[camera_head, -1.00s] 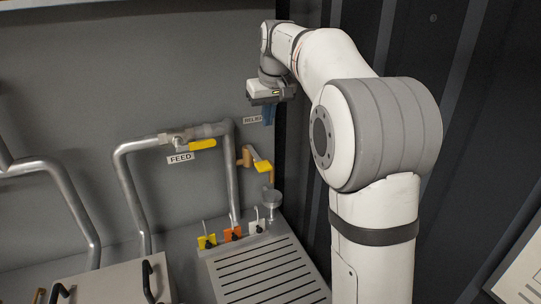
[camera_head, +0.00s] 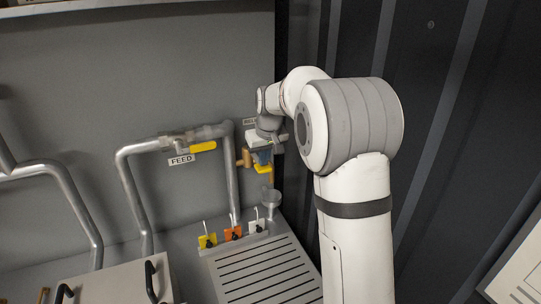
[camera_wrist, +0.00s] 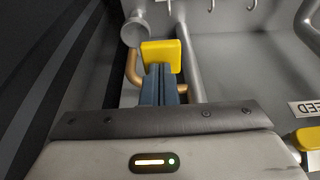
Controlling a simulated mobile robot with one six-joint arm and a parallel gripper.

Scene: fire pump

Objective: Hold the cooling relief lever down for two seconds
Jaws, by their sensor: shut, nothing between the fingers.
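The cooling relief lever is a small yellow handle (camera_head: 263,169) on a brass-coloured pipe (camera_head: 245,157). In the head view it shows just under my gripper (camera_head: 264,157), which points down. In the wrist view the yellow lever (camera_wrist: 162,56) lies right at the tips of my blue-grey fingers (camera_wrist: 160,82). The fingers are shut together and empty. They overlap the lever's near edge in the picture; whether they touch it I cannot tell. The relief label (camera_head: 249,121) is partly hidden behind my arm.
The feed pipe with a yellow handle (camera_head: 203,147) and a FEED label (camera_head: 181,160) is to the left. Below are a funnel (camera_head: 271,197), yellow, orange and white tagged parts (camera_head: 233,233) and a slotted grate (camera_head: 265,270). A dark ribbed wall (camera_head: 440,110) stands at the right.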

